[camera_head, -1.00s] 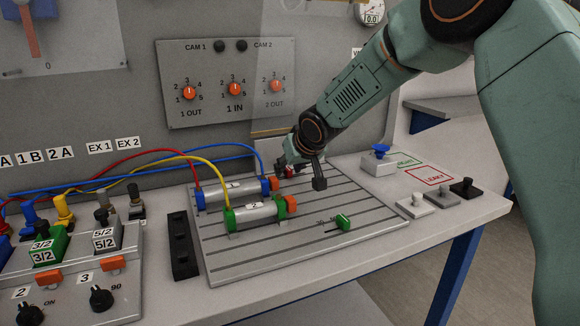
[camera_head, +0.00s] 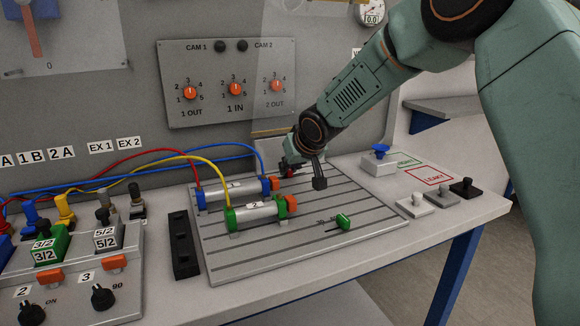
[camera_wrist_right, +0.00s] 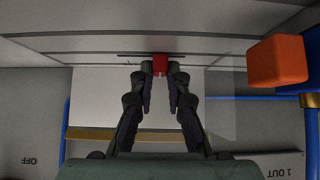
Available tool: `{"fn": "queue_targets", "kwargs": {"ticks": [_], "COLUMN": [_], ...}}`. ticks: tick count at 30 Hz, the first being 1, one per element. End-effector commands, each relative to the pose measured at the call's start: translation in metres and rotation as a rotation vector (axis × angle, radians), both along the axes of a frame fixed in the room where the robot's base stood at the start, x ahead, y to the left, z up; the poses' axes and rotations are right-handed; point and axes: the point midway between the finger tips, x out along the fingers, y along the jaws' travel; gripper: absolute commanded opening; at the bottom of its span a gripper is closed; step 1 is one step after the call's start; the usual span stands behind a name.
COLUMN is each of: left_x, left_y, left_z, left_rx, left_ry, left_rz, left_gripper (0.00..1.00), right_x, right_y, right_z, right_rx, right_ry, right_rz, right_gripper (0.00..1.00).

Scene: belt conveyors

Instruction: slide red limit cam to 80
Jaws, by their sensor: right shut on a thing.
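The red limit cam (camera_wrist_right: 160,65) shows in the right wrist view as a small red block at the tips of my right gripper (camera_wrist_right: 160,78). The gripper's two fingers are shut on it. In the head view the red cam (camera_head: 289,174) is a small red patch, partly hidden by my right gripper (camera_head: 292,168), at the back of the slotted plate (camera_head: 270,262). It lies just right of the orange rod end of the back cylinder. Its scale marks are hidden. My left gripper is in neither view.
Two cylinders with orange rod ends (camera_head: 291,203) lie on the plate, and an orange block (camera_wrist_right: 277,62) is close right in the wrist view. A green cam (camera_head: 343,221) sits toward the front. A blue knob (camera_head: 380,151) stands at the right.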

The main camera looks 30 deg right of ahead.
Motion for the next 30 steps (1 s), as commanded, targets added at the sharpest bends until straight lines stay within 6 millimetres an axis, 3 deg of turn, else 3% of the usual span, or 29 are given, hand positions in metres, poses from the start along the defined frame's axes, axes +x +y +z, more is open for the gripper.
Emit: {"fn": "queue_targets", "kwargs": {"ticks": [7,14,15,23,30], "left_x": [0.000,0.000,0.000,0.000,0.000], "left_y": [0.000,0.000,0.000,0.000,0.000], "left_z": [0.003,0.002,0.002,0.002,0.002], "left_rx": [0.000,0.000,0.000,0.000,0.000], "left_ry": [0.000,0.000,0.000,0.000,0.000], "left_rz": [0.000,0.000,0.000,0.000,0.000], "left_gripper": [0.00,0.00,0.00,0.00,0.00], "right_x": [-0.001,-0.001,-0.001,-0.001,-0.001], "right_y": [-0.020,-0.020,-0.020,-0.020,-0.020], "right_z": [0.000,-0.001,-0.001,0.000,0.000], "right_rx": [0.003,0.001,0.001,0.000,0.000], "right_ry": [0.001,0.001,0.001,0.001,0.000], "right_rz": [-0.003,-0.001,-0.001,0.000,0.000], "right_gripper": [0.00,0.00,0.16,0.38,0.38]}}
